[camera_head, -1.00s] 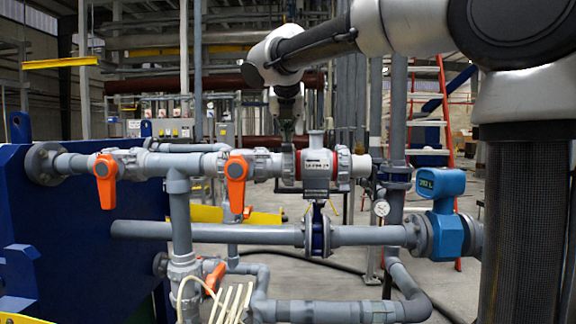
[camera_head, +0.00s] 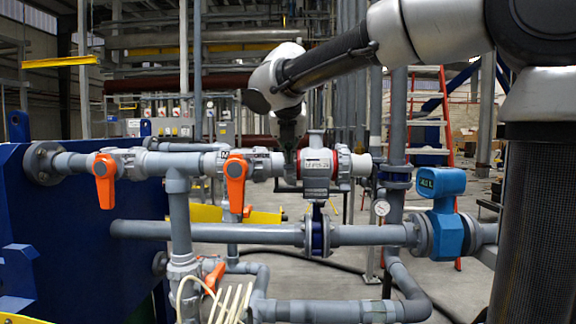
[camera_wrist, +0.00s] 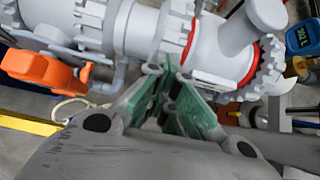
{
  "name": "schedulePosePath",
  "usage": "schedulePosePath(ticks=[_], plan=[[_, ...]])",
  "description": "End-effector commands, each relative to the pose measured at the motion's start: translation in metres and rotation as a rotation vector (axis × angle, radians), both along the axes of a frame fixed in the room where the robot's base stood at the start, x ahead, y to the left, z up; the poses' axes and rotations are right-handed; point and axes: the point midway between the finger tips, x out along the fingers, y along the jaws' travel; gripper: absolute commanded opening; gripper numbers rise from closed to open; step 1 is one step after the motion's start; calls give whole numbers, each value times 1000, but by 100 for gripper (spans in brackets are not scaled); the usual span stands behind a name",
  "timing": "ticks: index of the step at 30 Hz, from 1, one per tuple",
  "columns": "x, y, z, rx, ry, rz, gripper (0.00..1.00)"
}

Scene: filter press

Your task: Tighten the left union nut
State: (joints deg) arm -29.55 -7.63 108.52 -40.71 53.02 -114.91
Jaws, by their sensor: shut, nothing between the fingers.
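The left union nut (camera_wrist: 178,28) is a grey ribbed ring with a red edge, on the left side of the flow meter (camera_head: 316,165) in the grey pipe. In the wrist view it lies just beyond the tips of my gripper (camera_wrist: 168,72). The green-padded fingers are close together and hold nothing. In the head view my gripper (camera_head: 290,150) points down at the left nut's place and partly hides it. I cannot tell whether the tips touch it. The right union nut (camera_wrist: 262,70) is on the meter's other side.
An orange valve handle (camera_head: 236,180) stands left of the meter, with another (camera_head: 104,178) farther left. A lower pipe (camera_head: 260,234) runs beneath. A blue meter (camera_head: 442,210) and a pressure gauge (camera_head: 381,208) are at right. A red ladder (camera_head: 446,120) stands behind.

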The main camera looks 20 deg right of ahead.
Motion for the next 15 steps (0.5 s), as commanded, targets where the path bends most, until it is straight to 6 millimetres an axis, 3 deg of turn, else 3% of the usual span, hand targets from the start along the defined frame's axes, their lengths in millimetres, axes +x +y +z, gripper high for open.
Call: schedulePosePath(ticks=[15], plan=[[-9, 0, -26, -2, 7, -3, 0]])
